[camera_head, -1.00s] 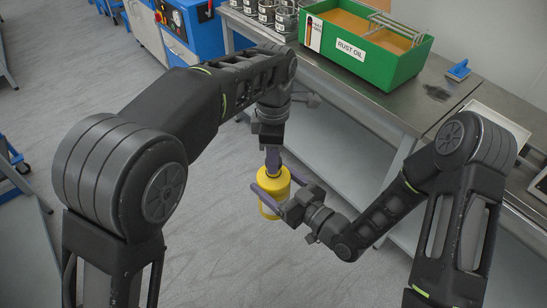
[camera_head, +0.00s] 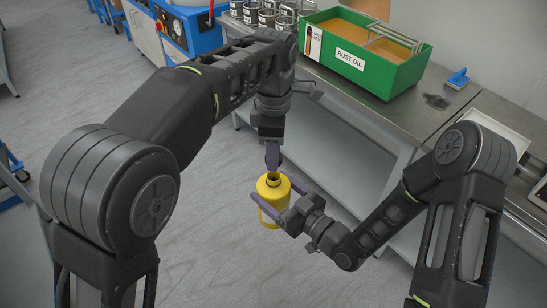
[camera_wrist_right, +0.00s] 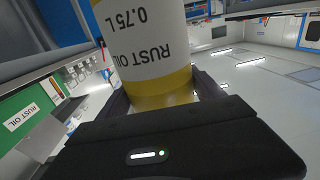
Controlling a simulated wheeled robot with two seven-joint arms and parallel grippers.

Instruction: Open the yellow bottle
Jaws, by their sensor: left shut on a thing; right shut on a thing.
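The yellow bottle (camera_head: 270,212) is in mid-air near the middle of the head view, with a dark round spot at the top of its neck. In the right wrist view the bottle (camera_wrist_right: 150,45) fills the upper middle, its white label reading RUST OIL 0.75 L upside down. My right gripper (camera_head: 279,200) is shut on the bottle's body from the side. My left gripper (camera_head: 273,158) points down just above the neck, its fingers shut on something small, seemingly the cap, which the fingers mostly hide.
A metal workbench (camera_head: 435,115) runs along the right, with a green RUST OIL bin (camera_head: 375,72), several metal cans (camera_head: 268,15) and a blue-handled tool (camera_head: 457,78) on it. A lower shelf (camera_head: 335,150) lies behind the bottle. Open grey floor (camera_head: 215,240) is below.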

